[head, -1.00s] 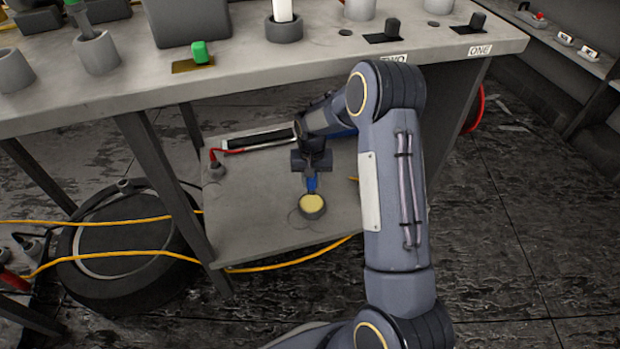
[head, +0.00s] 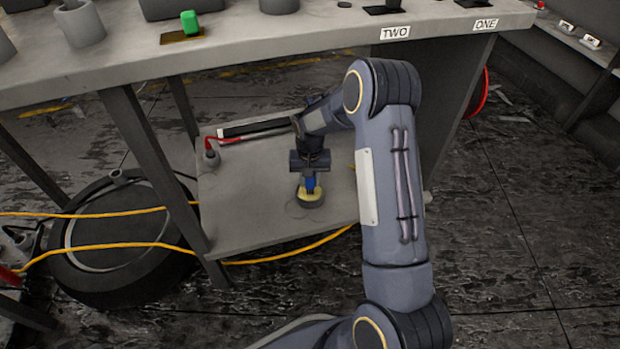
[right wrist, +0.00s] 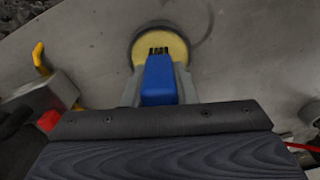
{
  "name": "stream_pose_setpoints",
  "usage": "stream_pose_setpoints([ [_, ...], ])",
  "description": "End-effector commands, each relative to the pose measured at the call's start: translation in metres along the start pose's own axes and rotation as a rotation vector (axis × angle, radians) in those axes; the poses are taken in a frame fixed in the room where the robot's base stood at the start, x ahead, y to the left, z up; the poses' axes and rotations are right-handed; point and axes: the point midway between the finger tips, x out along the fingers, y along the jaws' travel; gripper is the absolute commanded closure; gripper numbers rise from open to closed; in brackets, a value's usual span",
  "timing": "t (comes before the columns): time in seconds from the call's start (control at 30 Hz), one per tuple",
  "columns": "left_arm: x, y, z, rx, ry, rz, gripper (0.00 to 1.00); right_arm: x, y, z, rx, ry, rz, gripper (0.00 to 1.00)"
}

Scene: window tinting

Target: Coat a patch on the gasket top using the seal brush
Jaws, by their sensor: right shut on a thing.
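The seal brush (right wrist: 160,80) has a blue body and dark bristles. My right gripper (head: 310,181) is shut on the brush over the lower shelf, and it fills the lower part of the right wrist view (right wrist: 158,95). The gasket (head: 311,202) is a round dark piece with a pale yellow top, lying on the shelf. In the right wrist view its yellow top (right wrist: 178,46) lies right at the bristle tips. The bristles overlap it in the picture; I cannot tell whether they touch it. My left gripper is not in view.
The lower shelf (head: 240,225) sits under the workbench top (head: 300,45), between its legs. A red-handled tool (head: 212,155) and a dark bar lie at the shelf's back left. Yellow cable (head: 110,248) and a black drum (head: 115,240) are at left.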

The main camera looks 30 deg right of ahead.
Motion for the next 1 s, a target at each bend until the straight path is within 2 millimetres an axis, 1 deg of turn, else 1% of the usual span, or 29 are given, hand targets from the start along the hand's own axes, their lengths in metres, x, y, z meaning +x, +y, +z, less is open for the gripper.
stream_pose_setpoints([
  [0.33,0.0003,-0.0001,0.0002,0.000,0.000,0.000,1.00,0.0004,0.0000,0.0000,0.000,0.000,0.000,0.98],
  [1.0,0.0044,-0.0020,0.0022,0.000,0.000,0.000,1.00,0.0084,0.0000,0.0000,0.000,0.000,0.000,0.98],
])
